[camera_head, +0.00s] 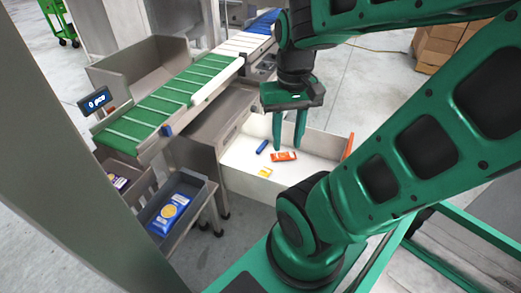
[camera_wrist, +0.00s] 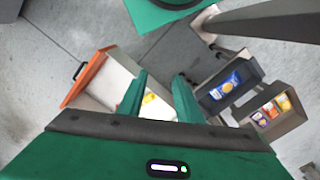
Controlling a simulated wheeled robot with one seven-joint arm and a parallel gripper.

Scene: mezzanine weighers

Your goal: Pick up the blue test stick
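The blue test stick (camera_head: 262,146) is a short blue cylinder lying on the white floor of a tray (camera_head: 240,165), beside an orange packet (camera_head: 284,156) and a yellow packet (camera_head: 265,172). My gripper (camera_head: 288,142) hangs above the tray with its green fingers pointing down, open and empty. The blue stick cannot be made out in the wrist view.
A green-cleated conveyor (camera_head: 165,105) runs beside the tray, with a small display (camera_head: 96,101) at its end. A grey bin with a blue packet (camera_head: 170,215) stands to the left. Cardboard boxes (camera_head: 440,40) are stacked at the back right. Concrete floor shows around these.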

